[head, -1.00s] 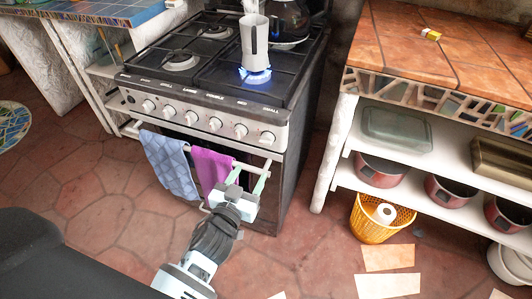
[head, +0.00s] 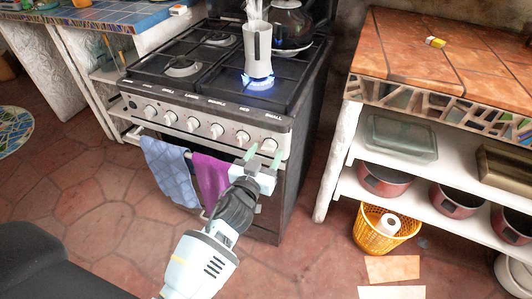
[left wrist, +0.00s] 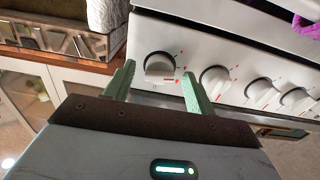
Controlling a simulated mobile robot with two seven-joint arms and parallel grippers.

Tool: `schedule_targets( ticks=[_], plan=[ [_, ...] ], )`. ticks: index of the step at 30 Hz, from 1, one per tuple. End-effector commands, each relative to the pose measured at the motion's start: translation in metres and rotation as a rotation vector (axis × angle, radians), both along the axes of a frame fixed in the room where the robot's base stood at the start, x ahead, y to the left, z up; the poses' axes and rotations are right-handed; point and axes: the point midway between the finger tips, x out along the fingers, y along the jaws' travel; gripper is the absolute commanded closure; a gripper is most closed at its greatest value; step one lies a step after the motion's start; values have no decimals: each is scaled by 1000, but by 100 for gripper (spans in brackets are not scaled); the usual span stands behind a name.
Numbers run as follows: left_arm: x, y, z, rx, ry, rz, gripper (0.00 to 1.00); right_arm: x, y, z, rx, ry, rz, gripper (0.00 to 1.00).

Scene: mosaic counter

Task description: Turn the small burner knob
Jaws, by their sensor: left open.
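The small burner knob (head: 268,145) is the rightmost round knob on the stove's front panel, below the printed word SMALL. In the left wrist view the green fingers of my left gripper (left wrist: 158,75) lie one on each side of the knob. I cannot tell whether they touch it. My right gripper is not in view.
A tall white pot (head: 257,48) stands over a blue flame (head: 258,82). Other knobs (head: 242,138) sit close to the left. A blue towel (head: 170,172) and a purple towel (head: 210,178) hang below. A tiled counter (head: 420,60) stands to the right.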

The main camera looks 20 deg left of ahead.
Motion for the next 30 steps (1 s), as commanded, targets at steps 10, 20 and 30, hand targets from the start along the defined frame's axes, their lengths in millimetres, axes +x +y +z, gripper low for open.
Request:
schedule_targets(
  ticks=[10,20,30],
  plan=[
    [8,0,0,0,0,0,45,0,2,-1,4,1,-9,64],
    [8,0,0,0,0,0,79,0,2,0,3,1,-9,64],
    [8,0,0,27,-1,0,89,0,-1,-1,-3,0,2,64]
  ],
)
